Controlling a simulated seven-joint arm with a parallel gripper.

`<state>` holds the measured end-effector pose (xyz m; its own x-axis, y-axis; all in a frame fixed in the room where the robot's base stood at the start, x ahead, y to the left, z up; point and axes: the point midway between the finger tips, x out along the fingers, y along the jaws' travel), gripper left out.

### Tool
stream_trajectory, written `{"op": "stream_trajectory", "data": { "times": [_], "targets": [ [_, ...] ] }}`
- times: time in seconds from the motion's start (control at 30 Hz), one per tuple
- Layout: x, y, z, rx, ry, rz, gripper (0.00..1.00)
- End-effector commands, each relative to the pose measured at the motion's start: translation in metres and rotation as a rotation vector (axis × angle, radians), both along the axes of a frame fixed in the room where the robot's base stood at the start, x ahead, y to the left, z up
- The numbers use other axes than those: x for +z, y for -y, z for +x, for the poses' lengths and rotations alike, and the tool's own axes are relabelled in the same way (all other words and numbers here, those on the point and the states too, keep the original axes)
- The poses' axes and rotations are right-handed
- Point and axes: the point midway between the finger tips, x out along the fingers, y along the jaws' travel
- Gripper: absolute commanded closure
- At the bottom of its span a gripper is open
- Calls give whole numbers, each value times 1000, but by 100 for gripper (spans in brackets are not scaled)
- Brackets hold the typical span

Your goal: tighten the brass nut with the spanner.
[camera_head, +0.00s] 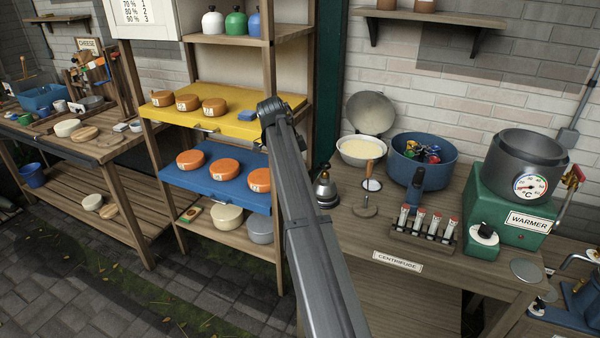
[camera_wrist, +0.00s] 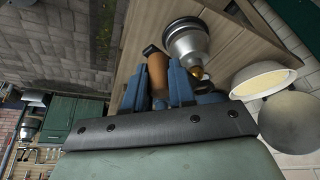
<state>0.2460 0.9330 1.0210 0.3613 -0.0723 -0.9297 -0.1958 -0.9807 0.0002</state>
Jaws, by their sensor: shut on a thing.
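In the wrist view my gripper (camera_wrist: 160,66) has its two blue fingers closed around a brown, handle-like thing (camera_wrist: 157,72) with a black end. I cannot tell for sure that this is the spanner. Close to the right of the fingers is a silver, cone-shaped fitting (camera_wrist: 188,42) with a small brass-coloured tip (camera_wrist: 197,72), which may be the brass nut. The silver fitting also shows on the bench in the head view (camera_head: 326,190). In the head view my arm hides the gripper and what it holds. Contact between held thing and fitting is not clear.
On the bench, right of my arm, are a cream-filled bowl (camera_head: 367,151), a blue tub (camera_head: 423,162), a tube rack (camera_head: 426,230) and a green warmer (camera_head: 512,213). A shelf with yellow (camera_head: 225,121) and blue (camera_head: 215,186) boards of orange cheeses stands left.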

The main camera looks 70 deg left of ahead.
Motion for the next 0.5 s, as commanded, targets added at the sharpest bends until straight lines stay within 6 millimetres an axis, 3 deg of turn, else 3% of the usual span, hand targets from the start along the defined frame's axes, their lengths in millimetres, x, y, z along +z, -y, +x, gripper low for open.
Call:
{"op": "stream_trajectory", "data": {
  "times": [0.5],
  "targets": [
    [17, 0, 0, 0, 0, 1, 100]
  ]
}}
